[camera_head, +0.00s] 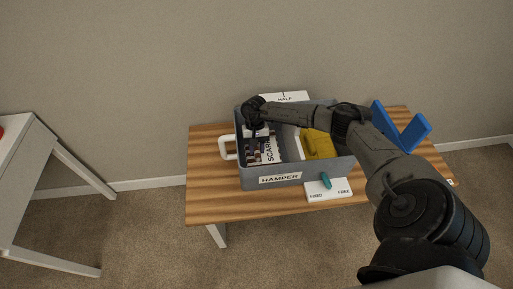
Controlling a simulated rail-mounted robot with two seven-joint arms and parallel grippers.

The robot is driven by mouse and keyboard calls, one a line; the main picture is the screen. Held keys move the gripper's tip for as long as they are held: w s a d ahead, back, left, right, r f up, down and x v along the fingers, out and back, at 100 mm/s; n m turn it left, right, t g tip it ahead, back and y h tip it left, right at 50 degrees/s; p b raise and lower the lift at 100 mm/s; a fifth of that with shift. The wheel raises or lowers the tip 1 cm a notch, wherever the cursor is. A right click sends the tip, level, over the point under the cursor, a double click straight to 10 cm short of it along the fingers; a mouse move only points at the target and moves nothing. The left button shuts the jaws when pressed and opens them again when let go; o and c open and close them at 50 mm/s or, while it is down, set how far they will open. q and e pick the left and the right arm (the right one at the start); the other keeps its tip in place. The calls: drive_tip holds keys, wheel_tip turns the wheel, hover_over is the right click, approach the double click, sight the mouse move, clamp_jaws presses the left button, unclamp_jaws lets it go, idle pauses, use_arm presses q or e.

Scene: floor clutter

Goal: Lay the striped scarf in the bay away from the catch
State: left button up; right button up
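The grey hamper (258,182) stands on the wooden table, with "HAMPER" on its front. The striped scarf (256,156), dark and light with a white "SCARF" label, is in its left part. My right gripper (258,132) points down into that part, at the scarf's back end. Its fingertips are too small and dark to tell whether they hold the scarf. A teal catch (326,181) is at the hamper's front right, over a white plate (330,192) marked "FIXED" and "FREE". My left gripper is not in view.
A yellow item (319,145) lies in the hamper's right part, partly under my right arm. A white handle (227,147) is on the left side. A blue V-shaped stand (402,132) is on the table's right. A white table (22,190) stands far left.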

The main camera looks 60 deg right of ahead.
drive_tip(key=o, duration=0.3)
drive_tip(key=shift+r, duration=0.25)
drive_tip(key=p+v, duration=0.1)
drive_tip(key=v, duration=1)
drive_tip(key=shift+w+d+r+p, duration=0.15)
drive_tip(key=shift+w+r+p, duration=0.05)
drive_tip(key=shift+r+p, duration=0.2)
